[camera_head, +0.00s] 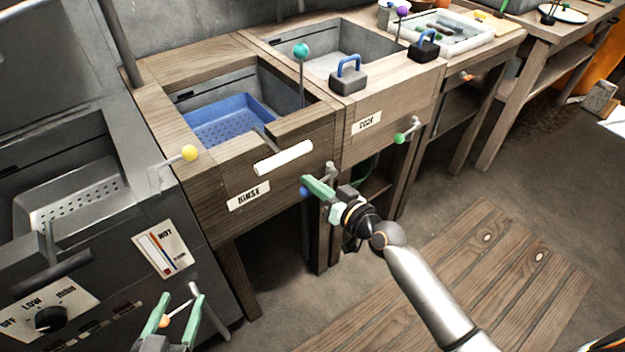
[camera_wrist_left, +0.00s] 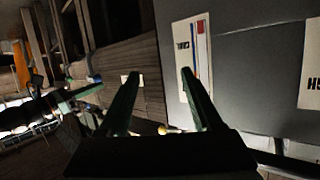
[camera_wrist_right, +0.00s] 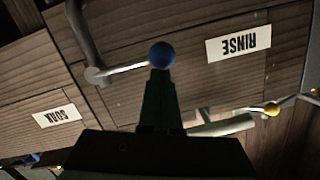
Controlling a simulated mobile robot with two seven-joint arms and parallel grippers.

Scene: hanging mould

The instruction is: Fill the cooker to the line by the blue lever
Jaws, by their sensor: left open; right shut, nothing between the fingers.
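The cooker, a grey metal unit with an OFF/LOW/HIGH knob, fills the left of the head view (camera_head: 130,285). A perforated grey tray (camera_head: 40,195) sits in its basin; I cannot make out a fill line or any water. The blue lever's ball (camera_head: 304,192) is beside the RINSE cabinet's right post, and shows in the right wrist view (camera_wrist_right: 162,55) on a bent pipe. My right gripper (camera_head: 318,188) is shut and empty, its tips at the ball, seemingly touching it. My left gripper (camera_head: 180,294) is open and empty, in front of the cooker's lower right.
The RINSE sink (camera_head: 225,128) holds a blue perforated tray. A yellow-ball lever (camera_head: 189,153) stands between cooker and RINSE; a green-ball lever (camera_head: 398,138) is under SOAK. A white bar handle (camera_head: 284,157) juts from the RINSE front. An orange ball (camera_head: 165,321) shows between my left fingers.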

